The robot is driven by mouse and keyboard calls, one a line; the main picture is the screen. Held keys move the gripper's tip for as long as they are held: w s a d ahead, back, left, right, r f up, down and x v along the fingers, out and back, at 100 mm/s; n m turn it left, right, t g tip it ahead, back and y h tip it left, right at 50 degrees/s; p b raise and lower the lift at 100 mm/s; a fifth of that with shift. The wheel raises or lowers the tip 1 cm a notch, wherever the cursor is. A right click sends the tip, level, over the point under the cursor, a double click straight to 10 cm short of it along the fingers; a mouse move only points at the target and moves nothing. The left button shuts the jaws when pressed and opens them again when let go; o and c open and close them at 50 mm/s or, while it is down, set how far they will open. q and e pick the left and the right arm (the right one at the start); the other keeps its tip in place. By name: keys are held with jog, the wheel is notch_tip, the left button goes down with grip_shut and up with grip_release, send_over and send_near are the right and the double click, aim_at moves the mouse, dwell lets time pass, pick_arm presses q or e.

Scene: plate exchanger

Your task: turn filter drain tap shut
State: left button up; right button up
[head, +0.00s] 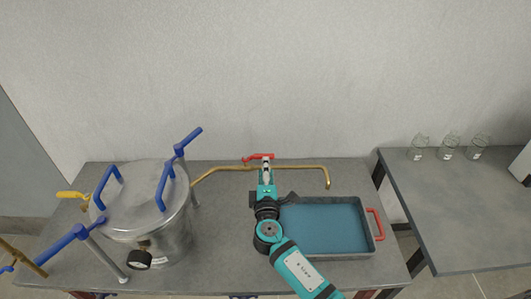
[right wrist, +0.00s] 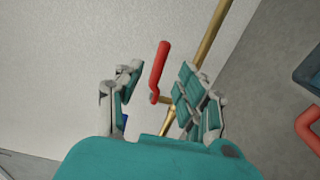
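The drain tap has a red lever handle (head: 250,158) on a brass pipe (head: 300,167) at the back of the table. The lever lies roughly in line with the pipe. My right gripper (head: 266,166) is at the tap, partly covering it in the head view. In the right wrist view my right gripper (right wrist: 155,82) is open, with the red lever (right wrist: 160,70) between its spread fingers. No finger clearly touches the lever. The steel filter vessel (head: 165,235) with blue handles stands at left. My left gripper is not in view.
A blue-grey tray (head: 325,228) with a red handle (head: 376,224) sits right of my right arm, below the pipe's outlet. A yellow handle (head: 70,195) and a pressure gauge (head: 139,259) are at the vessel. Glass jars (head: 450,146) stand on the right table (head: 460,215).

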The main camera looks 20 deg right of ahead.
aim_at(265, 154)
jog(key=x, duration=0.6)
jog(key=shift+f, duration=0.1)
jog(key=shift+c, duration=0.4)
grip_shut()
